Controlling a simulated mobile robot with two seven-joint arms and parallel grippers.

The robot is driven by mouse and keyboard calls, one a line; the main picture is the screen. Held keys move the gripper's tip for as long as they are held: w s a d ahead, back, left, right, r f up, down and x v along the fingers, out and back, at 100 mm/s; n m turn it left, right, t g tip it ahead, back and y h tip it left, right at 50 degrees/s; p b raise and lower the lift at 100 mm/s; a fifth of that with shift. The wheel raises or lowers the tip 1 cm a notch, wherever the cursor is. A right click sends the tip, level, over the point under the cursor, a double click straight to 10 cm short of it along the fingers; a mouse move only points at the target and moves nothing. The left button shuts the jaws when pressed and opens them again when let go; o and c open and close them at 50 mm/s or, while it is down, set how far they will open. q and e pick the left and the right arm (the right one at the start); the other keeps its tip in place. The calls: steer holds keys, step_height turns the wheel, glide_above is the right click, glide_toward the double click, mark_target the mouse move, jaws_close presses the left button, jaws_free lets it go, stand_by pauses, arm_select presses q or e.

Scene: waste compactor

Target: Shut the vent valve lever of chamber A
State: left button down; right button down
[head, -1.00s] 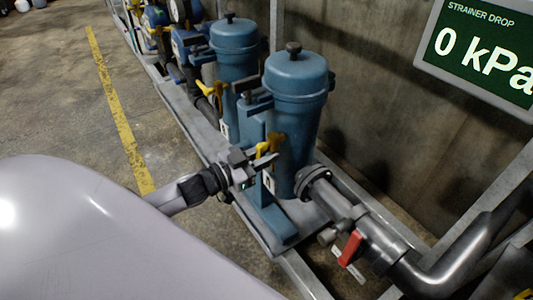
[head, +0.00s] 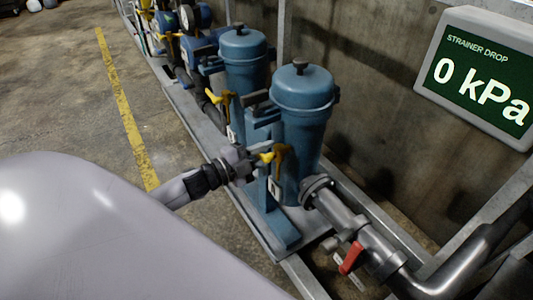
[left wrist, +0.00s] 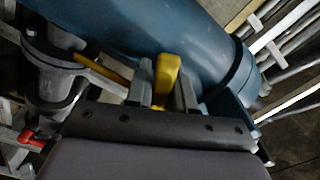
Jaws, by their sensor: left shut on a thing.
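Two blue strainer chambers stand side by side, a near one (head: 305,95) and a far one (head: 242,55). I cannot read their tags, so I cannot tell which is A. The near chamber has a yellow lever (head: 282,157) on its front; the far one has a similar yellow lever (head: 223,98). My left gripper (head: 261,159) is at the near lever. In the left wrist view its fingers (left wrist: 163,93) are shut on the yellow lever (left wrist: 166,78), which sticks up between them beside the blue chamber body (left wrist: 190,45). My right gripper is not in view.
A grey pipe (head: 340,208) with a red-handled valve (head: 351,257) leaves the near chamber's base. A strainer drop display (head: 480,80) reads 0 kPa on the right. A concrete wall (head: 385,120) stands behind. The floor left of the skid is open, with a yellow line (head: 125,115).

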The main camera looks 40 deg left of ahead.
arm_select(q)
steer(key=m, duration=0.1)
steer(key=r+m, duration=0.1)
steer(key=m, duration=0.1)
steer(key=shift+a, duration=0.15)
steer(key=shift+r+m, duration=0.3)
steer(key=shift+m, duration=1)
steer(key=c, duration=1.1)
jaws_free()
steer(key=shift+r, duration=0.1)
steer(key=shift+o, duration=0.2)
steer(key=p+v, duration=0.1)
steer(key=v, duration=0.6)
